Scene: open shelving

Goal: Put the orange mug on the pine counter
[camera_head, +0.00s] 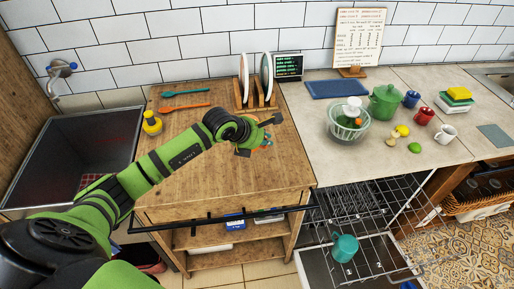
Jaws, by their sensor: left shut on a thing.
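The pine counter (195,178) is the wooden-topped unit in the middle left. My left arm reaches over it from the lower left. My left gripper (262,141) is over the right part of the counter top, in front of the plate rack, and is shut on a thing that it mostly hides. My right gripper is not in view.
A colander (348,122), green pot (384,102) and several mugs stand on the pale counter. The open dishwasher rack holds a teal mug (344,247). The counter's front middle is clear.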

